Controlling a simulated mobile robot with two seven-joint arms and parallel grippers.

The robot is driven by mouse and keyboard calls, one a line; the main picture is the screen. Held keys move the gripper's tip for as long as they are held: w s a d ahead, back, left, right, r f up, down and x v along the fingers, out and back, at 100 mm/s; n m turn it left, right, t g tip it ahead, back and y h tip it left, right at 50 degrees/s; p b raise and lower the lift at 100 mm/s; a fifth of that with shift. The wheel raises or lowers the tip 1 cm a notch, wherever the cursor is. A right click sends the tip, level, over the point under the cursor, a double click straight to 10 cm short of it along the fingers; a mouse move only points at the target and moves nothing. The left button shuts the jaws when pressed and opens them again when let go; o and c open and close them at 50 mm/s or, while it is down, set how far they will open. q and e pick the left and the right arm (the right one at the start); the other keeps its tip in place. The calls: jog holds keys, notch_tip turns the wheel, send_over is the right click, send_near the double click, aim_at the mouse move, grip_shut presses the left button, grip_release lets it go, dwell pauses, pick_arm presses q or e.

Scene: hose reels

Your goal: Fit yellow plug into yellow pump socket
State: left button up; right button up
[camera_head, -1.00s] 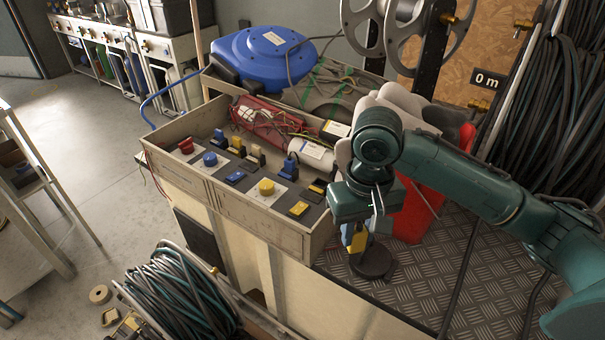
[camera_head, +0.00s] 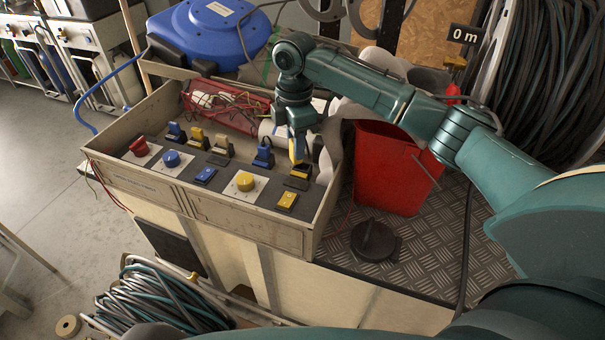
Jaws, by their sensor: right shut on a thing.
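My right gripper (camera_head: 297,138) is shut on the yellow plug (camera_head: 297,152) and holds it upright over the right end of the control box (camera_head: 145,187). Only a narrow yellow and dark part of the plug shows below the jaws. Right below it is a yellow and black socket (camera_head: 299,172) at the right end of the panel's back row. Whether plug and socket touch, I cannot tell. Another yellow socket fitting (camera_head: 196,136) stands further left in that row. No label readable here tells which is the pump's. My left gripper is out of view.
Blue fittings (camera_head: 263,154), a yellow knob (camera_head: 245,181) and a yellow switch (camera_head: 287,200) crowd the panel. A red bin (camera_head: 390,170) stands close right. An empty black round stand (camera_head: 373,239) sits on the tread plate. Tangled wires (camera_head: 228,105) lie behind the panel.

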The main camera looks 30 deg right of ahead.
jog(key=w+d+f+n+b, duration=0.1)
jog(key=w+d+n, duration=0.45)
jog(key=n, duration=0.35)
jog(key=f, duration=0.6)
jog(key=a+f+b, duration=0.1)
jog(key=f, duration=0.2)
jog(key=shift+w+f, duration=0.2)
jog(key=shift+f, duration=0.15)
jog(key=shift+f, duration=0.2)
jog(key=o, duration=1)
notch_tip(320, 180, up, 12)
jog(key=p, duration=0.1)
jog(key=shift+r, duration=0.25)
